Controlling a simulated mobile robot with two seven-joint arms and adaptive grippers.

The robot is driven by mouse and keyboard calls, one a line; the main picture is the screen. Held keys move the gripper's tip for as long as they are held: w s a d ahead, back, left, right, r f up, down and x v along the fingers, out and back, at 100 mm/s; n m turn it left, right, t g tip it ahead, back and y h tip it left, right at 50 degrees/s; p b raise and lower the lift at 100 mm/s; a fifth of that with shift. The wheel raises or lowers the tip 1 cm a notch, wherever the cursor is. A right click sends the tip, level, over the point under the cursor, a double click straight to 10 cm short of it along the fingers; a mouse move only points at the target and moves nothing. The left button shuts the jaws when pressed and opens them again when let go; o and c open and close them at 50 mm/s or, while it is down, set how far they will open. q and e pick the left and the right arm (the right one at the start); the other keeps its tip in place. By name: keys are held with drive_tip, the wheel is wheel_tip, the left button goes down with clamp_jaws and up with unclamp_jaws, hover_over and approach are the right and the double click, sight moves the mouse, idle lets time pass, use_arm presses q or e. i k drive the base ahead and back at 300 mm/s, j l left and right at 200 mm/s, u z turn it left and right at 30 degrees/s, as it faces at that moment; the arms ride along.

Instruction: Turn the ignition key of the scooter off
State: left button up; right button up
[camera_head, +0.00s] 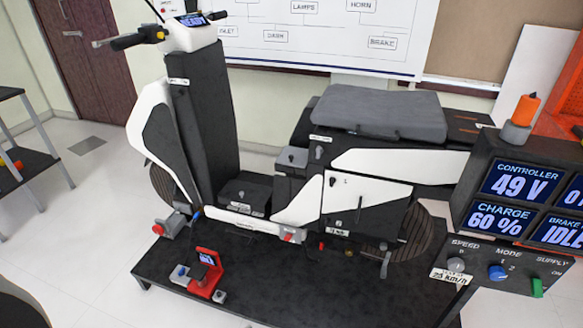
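The white and black scooter (196,120) stands on a low black platform, its handlebar at the upper left and its grey seat (380,112) at the right. Its dash display (191,19) is lit and appears to read READY. A small switch-like part (319,152) sits under a label on the dark side panel below the seat front. Another small dark part (292,157) is on the grey box beside it. I cannot tell whether either is the ignition key, or how the key is turned. Neither of my grippers is in view.
A console (510,150) at the right shows 49 V and 60 % charge, with speed, mode and supply controls (497,271) below. A red and grey device (205,275) sits on the platform (290,300). A shelf (28,150) stands at the left. The floor between is clear.

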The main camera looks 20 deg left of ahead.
sight(180, 93)
drive_tip(key=u, duration=1.3)
drive_tip(key=z, duration=0.5)
drive_tip(key=i+j+z, duration=0.1)
drive_tip(key=j+z, duration=1.15)
drive_tip(key=j, duration=1)
drive_tip(key=k+j+z, duration=0.1)
drive_tip(key=j, duration=0.35)
